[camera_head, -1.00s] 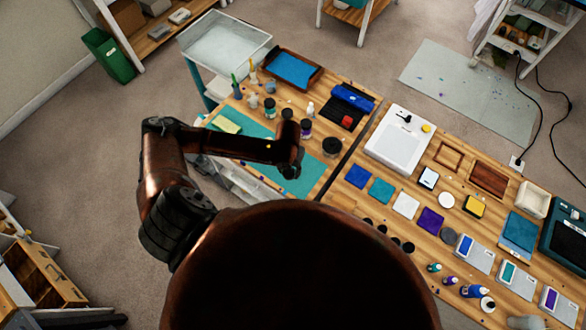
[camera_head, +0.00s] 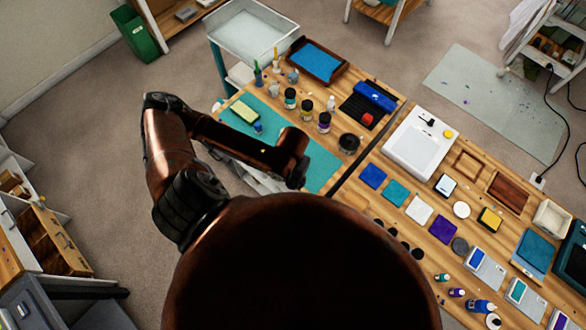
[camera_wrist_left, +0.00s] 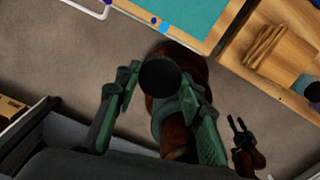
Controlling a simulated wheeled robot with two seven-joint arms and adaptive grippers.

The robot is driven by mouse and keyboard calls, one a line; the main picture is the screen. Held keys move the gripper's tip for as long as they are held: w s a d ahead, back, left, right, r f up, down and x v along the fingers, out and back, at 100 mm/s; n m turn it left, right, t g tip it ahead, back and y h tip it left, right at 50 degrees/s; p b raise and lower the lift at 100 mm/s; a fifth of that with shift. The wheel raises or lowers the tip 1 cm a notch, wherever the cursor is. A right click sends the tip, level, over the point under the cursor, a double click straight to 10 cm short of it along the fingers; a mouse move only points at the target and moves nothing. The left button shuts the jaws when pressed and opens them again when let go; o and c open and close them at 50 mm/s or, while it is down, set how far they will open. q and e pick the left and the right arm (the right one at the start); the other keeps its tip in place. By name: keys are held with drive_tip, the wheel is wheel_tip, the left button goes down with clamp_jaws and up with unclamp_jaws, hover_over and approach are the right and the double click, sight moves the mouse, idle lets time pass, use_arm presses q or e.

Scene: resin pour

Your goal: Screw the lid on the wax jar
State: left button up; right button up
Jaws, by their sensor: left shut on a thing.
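In the left wrist view my left gripper (camera_wrist_left: 158,90) is shut on a round black thing between its two green-tinted fingers, which looks like a dark lid (camera_wrist_left: 158,76). It is held over the floor, beside the table's edge. In the head view my left gripper (camera_head: 297,180) is mostly hidden by its own wrist, and what it holds does not show. A wide, low dark jar (camera_head: 348,143) stands on the wooden table; I cannot tell whether it is the wax jar. Low in the wrist view is a small dark two-pronged end, likely my right gripper (camera_wrist_left: 237,122); its opening is unclear.
Small jars with dark lids (camera_head: 306,108) stand behind the teal mat (camera_head: 322,168). A blue-filled tray (camera_head: 317,62) is at the table's back. Coloured tiles and pots crowd the right half. Some mat is clear.

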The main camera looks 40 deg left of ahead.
use_arm(q)
drive_tip(key=shift+w+n+b, duration=0.35)
drive_tip(key=shift+n, duration=0.25)
drive_tip(key=w+d+r+n+b, duration=0.1)
drive_tip(key=w+n+b, duration=0.4)
drive_tip(key=n, duration=1.1)
drive_tip(key=w+d+r+n+b, duration=0.1)
drive_tip(key=w+d+n+b, duration=0.2)
drive_tip(key=n, duration=1.4)
drive_tip(key=shift+w+r+b, duration=0.4)
drive_tip(key=shift+w+b, duration=0.95)
drive_tip(key=shift+b, duration=1.5)
use_arm(e)
wheel_tip(320, 180, down, 14)
drive_tip(key=s, duration=0.1)
drive_tip(key=shift+f, duration=0.25)
drive_tip(key=shift+d, duration=0.1)
drive_tip(key=shift+c, duration=0.3)
